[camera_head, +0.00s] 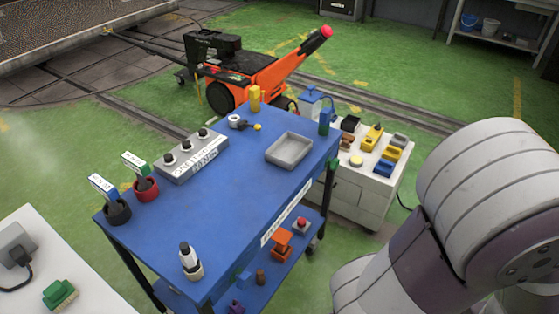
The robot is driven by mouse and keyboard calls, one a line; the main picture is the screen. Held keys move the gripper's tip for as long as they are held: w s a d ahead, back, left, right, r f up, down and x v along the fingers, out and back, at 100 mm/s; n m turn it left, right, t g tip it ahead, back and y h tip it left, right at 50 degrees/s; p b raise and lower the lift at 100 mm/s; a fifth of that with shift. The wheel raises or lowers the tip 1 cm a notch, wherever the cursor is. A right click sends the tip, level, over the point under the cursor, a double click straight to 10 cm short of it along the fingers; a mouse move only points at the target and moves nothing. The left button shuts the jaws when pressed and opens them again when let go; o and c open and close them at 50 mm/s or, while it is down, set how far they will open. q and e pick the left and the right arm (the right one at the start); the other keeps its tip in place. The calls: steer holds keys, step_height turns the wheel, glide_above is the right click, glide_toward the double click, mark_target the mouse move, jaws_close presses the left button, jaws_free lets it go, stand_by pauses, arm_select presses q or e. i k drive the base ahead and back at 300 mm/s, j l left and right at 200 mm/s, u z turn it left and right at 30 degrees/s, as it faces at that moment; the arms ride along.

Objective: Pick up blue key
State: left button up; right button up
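A blue and white tag (103,187), which looks like the blue key's tag, stands upright in a black round holder (118,212) at the left corner of the blue table. Its lower part is hidden in the holder. A green and white tag (134,161) stands beside it in a red holder (146,190). Neither gripper is in view. A grey and purple link of my arm fills the right side, and no fingers show.
The blue table (215,215) also carries a grey panel (192,157) with knobs, a grey tray (289,150), a yellow item (255,98) and a white bottle (190,262). A white cabinet (365,197) stands behind right. An orange machine (260,80) stands beyond.

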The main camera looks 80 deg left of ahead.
mark_target(110, 193)
steer(key=u, duration=4.15)
steer(key=z, duration=5.05)
steer(key=u, duration=5.05)
